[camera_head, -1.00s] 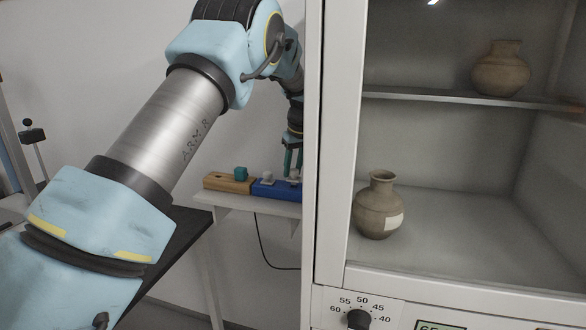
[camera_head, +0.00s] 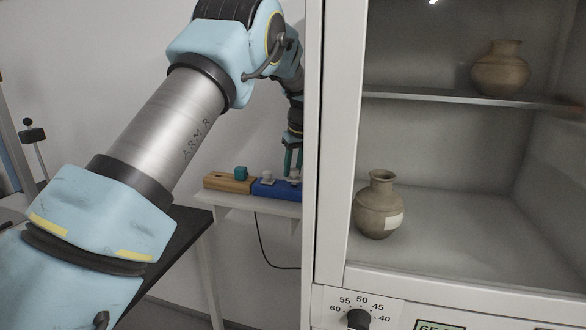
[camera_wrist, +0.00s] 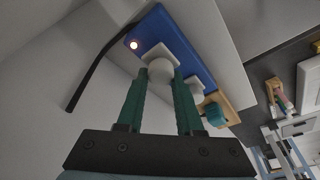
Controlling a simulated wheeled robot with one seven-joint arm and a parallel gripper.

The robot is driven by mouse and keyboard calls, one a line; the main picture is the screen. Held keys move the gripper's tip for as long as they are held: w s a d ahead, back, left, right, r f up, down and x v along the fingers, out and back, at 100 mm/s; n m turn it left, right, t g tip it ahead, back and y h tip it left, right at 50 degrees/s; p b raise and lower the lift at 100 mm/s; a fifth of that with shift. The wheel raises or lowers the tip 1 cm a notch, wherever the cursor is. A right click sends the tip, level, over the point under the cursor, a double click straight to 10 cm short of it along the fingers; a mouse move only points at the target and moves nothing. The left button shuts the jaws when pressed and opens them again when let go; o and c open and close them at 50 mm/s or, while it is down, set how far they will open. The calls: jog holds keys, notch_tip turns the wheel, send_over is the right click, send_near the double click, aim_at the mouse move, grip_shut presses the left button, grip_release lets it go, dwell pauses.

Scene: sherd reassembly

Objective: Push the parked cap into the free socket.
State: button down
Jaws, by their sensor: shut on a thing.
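My gripper (camera_head: 292,160) points down over the right part of the blue block (camera_head: 262,189). Its green fingers (camera_wrist: 160,95) are shut on a pale grey cap (camera_wrist: 161,69), which sits at the blue block, close to a glowing light (camera_wrist: 134,45) in the wrist view. I cannot tell how deep it is seated. A second pale grey cap (camera_head: 268,177) stands farther left on the blue block. A teal cap (camera_head: 241,173) stands on the wooden block (camera_head: 222,184), apart from my gripper; it also shows in the wrist view (camera_wrist: 213,115).
Both blocks lie end to end on a white shelf (camera_head: 232,203) with a black cable below. A white cabinet (camera_head: 333,150) stands close on the right and hides the shelf's right end. It holds two clay jars (camera_head: 379,208). A dark table edge is at the lower left.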

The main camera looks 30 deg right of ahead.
jog(key=shift+f+b, duration=0.45)
jog(key=shift+f, duration=0.5)
dwell(0.5)
jog(key=shift+c, duration=0.4)
grip_release()
jog(key=shift+r, duration=0.1)
jog(key=shift+r+p, duration=2.8)
jog(key=shift+r, duration=1.15)
